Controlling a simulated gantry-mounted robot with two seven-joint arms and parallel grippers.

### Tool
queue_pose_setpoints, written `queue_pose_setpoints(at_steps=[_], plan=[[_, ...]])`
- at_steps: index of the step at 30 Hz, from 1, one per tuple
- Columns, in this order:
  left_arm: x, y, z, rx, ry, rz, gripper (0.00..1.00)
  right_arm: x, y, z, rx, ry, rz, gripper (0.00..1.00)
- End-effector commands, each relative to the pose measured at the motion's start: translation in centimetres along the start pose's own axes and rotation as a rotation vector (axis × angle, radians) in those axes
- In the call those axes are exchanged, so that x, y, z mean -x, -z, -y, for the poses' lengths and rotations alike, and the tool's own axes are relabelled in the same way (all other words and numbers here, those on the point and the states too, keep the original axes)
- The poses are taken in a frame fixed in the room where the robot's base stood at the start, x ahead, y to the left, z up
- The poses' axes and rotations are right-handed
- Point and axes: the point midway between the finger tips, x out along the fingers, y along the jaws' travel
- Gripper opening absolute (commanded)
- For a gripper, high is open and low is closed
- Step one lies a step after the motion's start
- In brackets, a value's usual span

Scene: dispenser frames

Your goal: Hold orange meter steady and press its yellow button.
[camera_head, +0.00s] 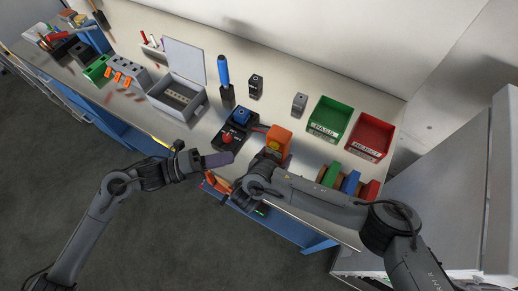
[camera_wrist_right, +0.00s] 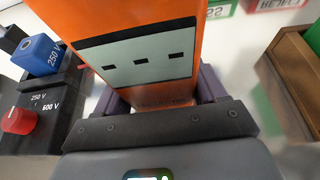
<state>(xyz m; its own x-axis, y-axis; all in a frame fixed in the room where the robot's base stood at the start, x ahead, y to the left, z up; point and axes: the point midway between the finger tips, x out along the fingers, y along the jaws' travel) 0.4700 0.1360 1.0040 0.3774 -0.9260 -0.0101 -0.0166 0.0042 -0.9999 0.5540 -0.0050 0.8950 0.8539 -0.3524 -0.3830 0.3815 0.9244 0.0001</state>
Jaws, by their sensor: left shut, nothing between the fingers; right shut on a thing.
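The orange meter (camera_head: 279,138) stands near the table's front edge, right of a black test block. In the right wrist view the meter (camera_wrist_right: 125,20) fills the upper middle, with a pale display (camera_wrist_right: 138,60) showing three dark dashes. My right gripper (camera_wrist_right: 158,95) is shut on the meter, a purple finger on each side; in the head view its arm partly covers the meter's lower part. I cannot clearly make out the yellow button. My left gripper (camera_head: 230,157) is shut and empty, with purple fingers, left of the meter and apart from it.
The black test block (camera_wrist_right: 50,105) has a blue 250 V plug (camera_wrist_right: 40,54) and a red knob (camera_wrist_right: 18,121). A green bin (camera_head: 328,120) and a red bin (camera_head: 370,137) stand behind right. Coloured blocks (camera_head: 350,182) lie right of the meter. A grey open box (camera_head: 178,97) stands left.

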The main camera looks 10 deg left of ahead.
Motion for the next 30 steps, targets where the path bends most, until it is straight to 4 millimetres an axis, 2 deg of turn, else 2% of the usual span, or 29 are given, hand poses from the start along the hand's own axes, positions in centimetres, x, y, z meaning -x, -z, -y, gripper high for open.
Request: queue_pose_setpoints(at_steps=[17,23,30], plan=[[-0.1,0.1,0.3,-0.017,0.013,-0.024,0.00,0.0,-0.1,0.0,-0.001,0.000,0.002,0.21],[-2.0,0.1,0.4,-0.016,0.016,-0.024,0.00,0.0,-0.1,0.0,-0.001,0.000,0.002,0.21],[-5.9,0.2,0.5,-0.016,0.016,-0.023,0.00,0.0,-0.1,0.0,-0.001,0.000,0.002,0.21]])
